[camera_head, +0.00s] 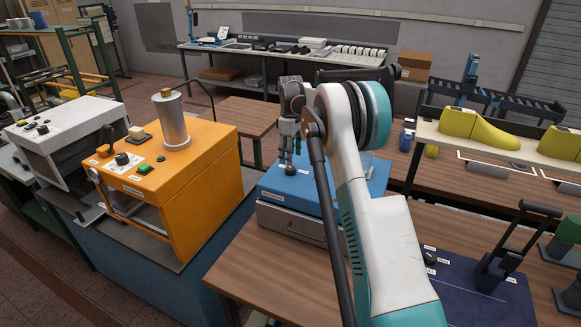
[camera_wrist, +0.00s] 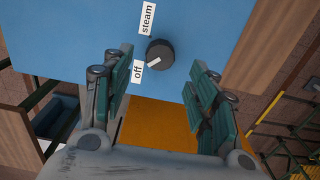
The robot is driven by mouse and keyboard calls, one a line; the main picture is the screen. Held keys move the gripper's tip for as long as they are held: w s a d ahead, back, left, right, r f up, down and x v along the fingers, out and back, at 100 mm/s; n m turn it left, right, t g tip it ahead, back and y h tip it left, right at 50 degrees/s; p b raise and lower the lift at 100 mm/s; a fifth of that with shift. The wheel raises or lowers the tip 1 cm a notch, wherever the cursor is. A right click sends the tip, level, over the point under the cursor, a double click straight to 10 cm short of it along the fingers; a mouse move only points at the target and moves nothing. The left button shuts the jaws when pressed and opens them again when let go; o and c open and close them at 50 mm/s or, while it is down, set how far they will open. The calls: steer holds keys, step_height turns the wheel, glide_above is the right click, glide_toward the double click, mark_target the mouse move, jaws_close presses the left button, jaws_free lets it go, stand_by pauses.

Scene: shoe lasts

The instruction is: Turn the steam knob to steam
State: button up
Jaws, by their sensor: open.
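The steam knob (camera_wrist: 160,54) is a round black dial on the blue top of a box. Its white pointer mark is turned toward the "off" label (camera_wrist: 138,71). The "steam" label (camera_wrist: 148,18) sits above it in the wrist view. In the head view the knob (camera_head: 291,170) is a small dark disc on the blue box (camera_head: 268,191), below my gripper (camera_head: 290,153). My gripper (camera_wrist: 160,78) is open, with its two green-padded fingers apart. The knob lies between and slightly beyond the fingertips in the wrist view, with nothing seen held; contact cannot be told.
An orange machine (camera_head: 190,187) with a metal cylinder (camera_head: 171,118) stands to the left. A shelf with yellow shoe lasts (camera_head: 480,128) is at right. A dark blue panel with a lever (camera_head: 510,255) lies at lower right. Bare wooden tabletop (camera_head: 255,262) surrounds the blue box's front.

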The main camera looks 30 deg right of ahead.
mark_target(291, 168)
steer(key=shift+f, duration=2.75)
steer(key=shift+c, duration=0.5)
steer(key=c, duration=1)
